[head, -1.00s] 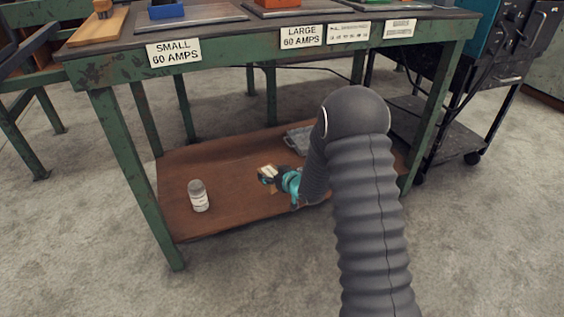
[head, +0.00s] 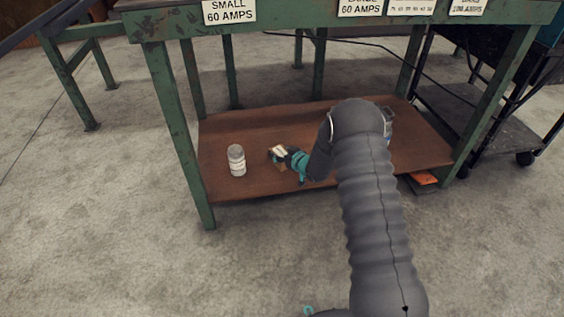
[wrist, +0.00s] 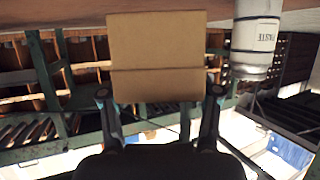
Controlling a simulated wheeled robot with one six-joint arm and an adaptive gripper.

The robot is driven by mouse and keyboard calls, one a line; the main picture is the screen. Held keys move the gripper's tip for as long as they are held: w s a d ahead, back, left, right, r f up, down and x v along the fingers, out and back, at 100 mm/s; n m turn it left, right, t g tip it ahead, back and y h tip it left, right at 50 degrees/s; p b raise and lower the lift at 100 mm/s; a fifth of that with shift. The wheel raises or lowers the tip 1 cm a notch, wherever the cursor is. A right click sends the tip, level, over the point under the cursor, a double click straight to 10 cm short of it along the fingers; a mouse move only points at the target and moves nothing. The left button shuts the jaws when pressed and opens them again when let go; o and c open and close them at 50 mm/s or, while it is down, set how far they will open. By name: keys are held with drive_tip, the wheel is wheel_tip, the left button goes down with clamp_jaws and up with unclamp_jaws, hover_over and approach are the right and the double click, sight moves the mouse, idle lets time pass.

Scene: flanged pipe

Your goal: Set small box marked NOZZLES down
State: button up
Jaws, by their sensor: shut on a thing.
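My gripper (head: 283,156) is shut on the small cardboard box (head: 279,152), low over the brown lower shelf (head: 330,120) of the green workbench. In the wrist view my gripper (wrist: 160,93) has one finger on each side of the plain tan box (wrist: 156,50). The NOZZLES marking is not readable in either view. I cannot tell whether the box touches the shelf. Part of the wrist and arm hides the shelf behind the gripper.
A white jar (head: 236,160) stands on the shelf just left of the box; it also shows in the wrist view (wrist: 255,40). A clear tray (head: 388,125) is partly hidden behind my arm. Green bench legs (head: 178,130) flank the shelf. Free shelf lies right of my arm.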

drive_tip(key=shift+a+f, duration=0.1)
drive_tip(key=shift+f, duration=1.9)
drive_tip(key=shift+f+b, duration=0.15)
drive_tip(key=shift+b, duration=0.2)
drive_tip(key=o, duration=1.4)
drive_tip(key=shift+o, duration=0.2)
